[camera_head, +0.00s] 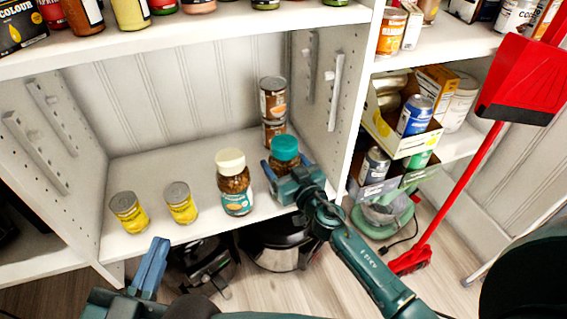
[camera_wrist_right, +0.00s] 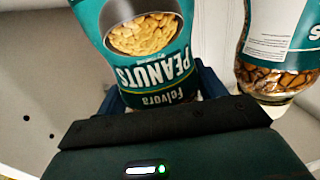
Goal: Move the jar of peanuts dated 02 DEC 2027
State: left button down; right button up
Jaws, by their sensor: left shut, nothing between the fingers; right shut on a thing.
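A peanut jar with a teal lid (camera_head: 285,149) is at the right end of the shelf's front. Its teal label reading PEANUTS shows upside down in the right wrist view (camera_wrist_right: 150,65). My right gripper (camera_head: 284,170) is shut around this jar, and its blue fingers also show at the jar's sides in the wrist view. I cannot tell whether the jar touches the shelf. No date is readable. A second jar with a cream lid (camera_head: 235,182) stands just left of it, apart from the gripper; it also shows in the wrist view (camera_wrist_right: 280,50). My left gripper (camera_head: 152,264) is shut and empty in front of the shelf.
Two yellow cans (camera_head: 180,203) stand on the left of the shelf (camera_head: 150,165). Stacked brown cans (camera_head: 273,98) stand behind the teal-lidded jar. A side panel (camera_head: 347,110) rises close to its right. The shelf's middle back is clear.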

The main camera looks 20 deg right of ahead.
jog(key=o, duration=1.4)
jog(key=shift+o, duration=0.2)
jog(key=s+d, duration=0.2)
jog(key=s, duration=1.1)
jog(key=shift+d, duration=0.25)
jog(key=shift+w, duration=0.1)
